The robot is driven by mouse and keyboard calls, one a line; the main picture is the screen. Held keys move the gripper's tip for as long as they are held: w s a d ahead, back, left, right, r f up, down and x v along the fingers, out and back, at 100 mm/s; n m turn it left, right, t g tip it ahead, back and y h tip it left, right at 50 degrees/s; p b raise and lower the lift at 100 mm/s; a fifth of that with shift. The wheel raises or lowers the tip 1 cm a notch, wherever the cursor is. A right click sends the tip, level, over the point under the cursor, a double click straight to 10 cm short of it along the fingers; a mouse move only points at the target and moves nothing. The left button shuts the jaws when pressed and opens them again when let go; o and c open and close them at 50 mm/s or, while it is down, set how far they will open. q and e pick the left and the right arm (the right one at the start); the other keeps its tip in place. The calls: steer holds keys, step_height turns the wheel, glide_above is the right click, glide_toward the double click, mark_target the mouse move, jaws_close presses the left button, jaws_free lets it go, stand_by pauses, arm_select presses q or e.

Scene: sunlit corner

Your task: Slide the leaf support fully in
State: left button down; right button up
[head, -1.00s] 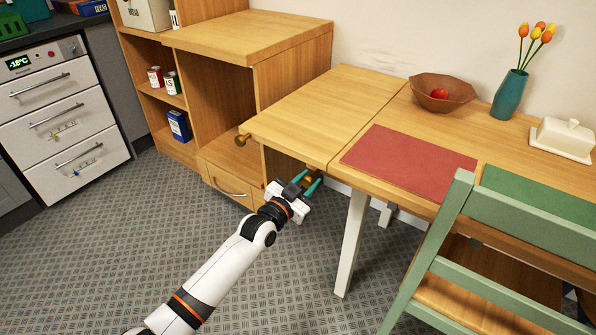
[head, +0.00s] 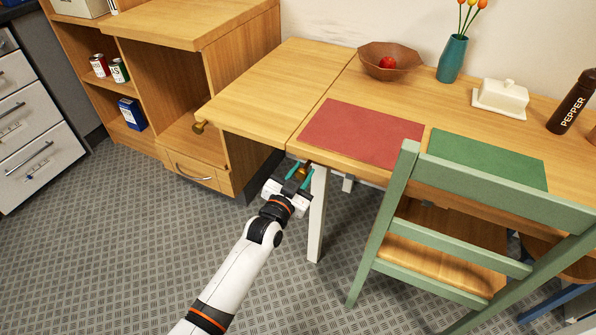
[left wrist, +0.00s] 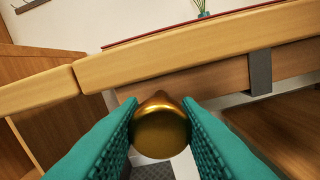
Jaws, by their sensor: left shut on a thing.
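The drop-leaf table (head: 440,115) has its leaf (head: 275,88) raised level on the left. A brass knob (head: 302,172) sits under the table's front edge, just right of the seam with the leaf. My left gripper (head: 299,179) is shut on this knob; in the left wrist view the knob (left wrist: 160,128) lies between the teal fingers (left wrist: 160,135). The support bar behind the knob is hidden from view. A second brass knob (head: 200,126) shows under the leaf's outer left corner. My right gripper is not in view.
A white table leg (head: 317,215) stands just right of my gripper. A green chair (head: 440,235) is at the front right. A wooden cabinet (head: 240,100) stands behind the leaf. Open floor (head: 130,235) lies to the left. A bowl (head: 375,65) and vase (head: 453,58) stand on the table.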

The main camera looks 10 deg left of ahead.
arm_select(q)
steer(key=shift+s+d, duration=0.1)
steer(key=shift+d, duration=0.15)
steer(key=c, duration=1.1)
jaws_free()
steer(key=shift+d, duration=0.1)
steer(key=shift+o, duration=0.2)
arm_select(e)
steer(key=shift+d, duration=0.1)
arm_select(q)
steer(key=shift+s+a, duration=0.2)
steer(key=p+v, duration=0.1)
steer(key=v, duration=1)
steer(key=shift+s+p, duration=0.3)
steer(key=shift+p, duration=0.05)
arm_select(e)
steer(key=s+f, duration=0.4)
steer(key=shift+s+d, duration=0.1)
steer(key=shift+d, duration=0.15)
